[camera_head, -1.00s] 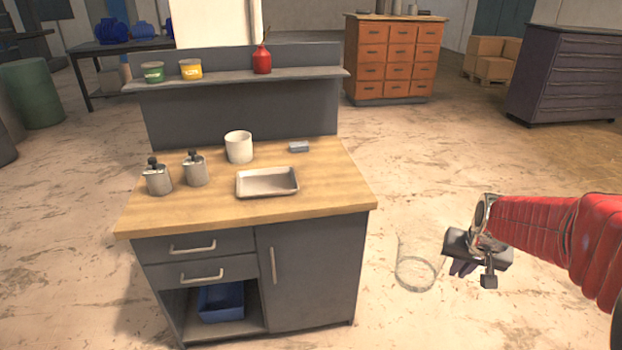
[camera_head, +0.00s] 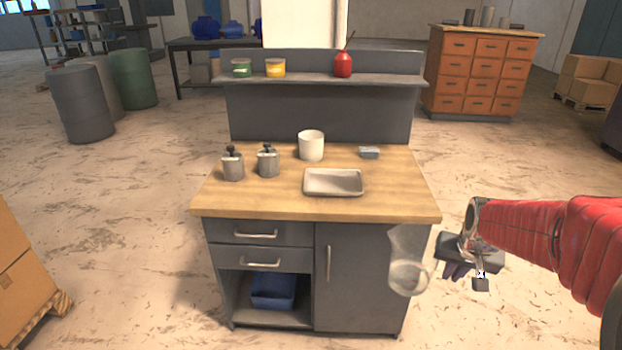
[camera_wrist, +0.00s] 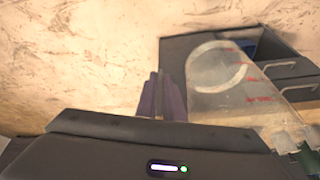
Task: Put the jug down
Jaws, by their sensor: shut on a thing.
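My gripper (camera_head: 458,271) is at the right in the head view, in front of the workbench's right side and below its top. It is shut on a clear, see-through jug (camera_head: 407,262), which hangs in the air before the cabinet door. In the wrist view the jug (camera_wrist: 225,85) shows red markings and a round rim or base, to the right of the fingers (camera_wrist: 155,97). The exact place where the fingers grip the jug is hard to make out. The workbench (camera_head: 415,208) has a wooden top.
On the bench top stand two metal flasks (camera_head: 233,165) (camera_head: 268,162), a white pot (camera_head: 311,146), a shallow tray (camera_head: 334,192) and a small grey block (camera_head: 369,153). The front right of the top is clear. The shelf (camera_head: 380,82) behind holds two tubs and a red oil can (camera_head: 343,65).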

